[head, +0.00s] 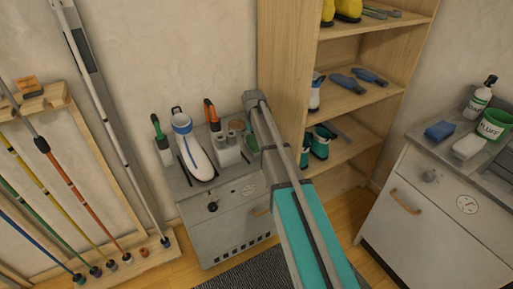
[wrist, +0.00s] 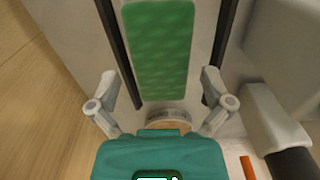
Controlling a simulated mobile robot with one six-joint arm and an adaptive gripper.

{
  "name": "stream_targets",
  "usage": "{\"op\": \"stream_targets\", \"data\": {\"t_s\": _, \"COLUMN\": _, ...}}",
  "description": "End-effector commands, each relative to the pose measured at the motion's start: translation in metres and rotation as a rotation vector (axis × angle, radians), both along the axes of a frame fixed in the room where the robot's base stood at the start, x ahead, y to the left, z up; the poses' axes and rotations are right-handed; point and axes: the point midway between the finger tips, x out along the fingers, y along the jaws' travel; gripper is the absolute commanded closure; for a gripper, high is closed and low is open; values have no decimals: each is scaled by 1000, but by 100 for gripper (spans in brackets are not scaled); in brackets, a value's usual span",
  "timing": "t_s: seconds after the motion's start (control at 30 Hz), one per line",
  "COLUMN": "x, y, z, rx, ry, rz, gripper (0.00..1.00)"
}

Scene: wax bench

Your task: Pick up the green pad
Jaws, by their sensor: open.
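The green pad (wrist: 160,45) is a long, rounded, textured block at the top middle of the wrist view. My gripper (wrist: 160,80) is open and empty, with one finger on each side of the pad's near end and a gap on both sides. I cannot tell how high the fingers are above the pad. In the head view, my arm covers the right part of the bench (head: 225,235), and I cannot make out the pad there for certain.
A round tin (wrist: 168,120) sits just below the pad in the wrist view. A grey-white block (wrist: 270,115) is close at the right. On the bench stand a white boot-shaped item (head: 197,160) and an orange-handled tool (head: 210,110). A wooden shelf (head: 283,85) rises at the right.

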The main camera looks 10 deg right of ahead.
Motion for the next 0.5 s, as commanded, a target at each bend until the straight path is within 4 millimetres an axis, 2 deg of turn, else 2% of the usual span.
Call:
{"op": "stream_targets", "data": {"t_s": 0.03, "x": 0, "y": 0, "z": -8, "rx": 0, "ry": 0, "rz": 0, "gripper": 0}}
{"op": "stream_targets", "data": {"t_s": 0.2, "x": 0, "y": 0, "z": -18, "rx": 0, "ry": 0, "rz": 0, "gripper": 0}}
{"op": "stream_targets", "data": {"t_s": 0.5, "x": 0, "y": 0, "z": -22, "rx": 0, "ry": 1, "rz": 1, "gripper": 0}}
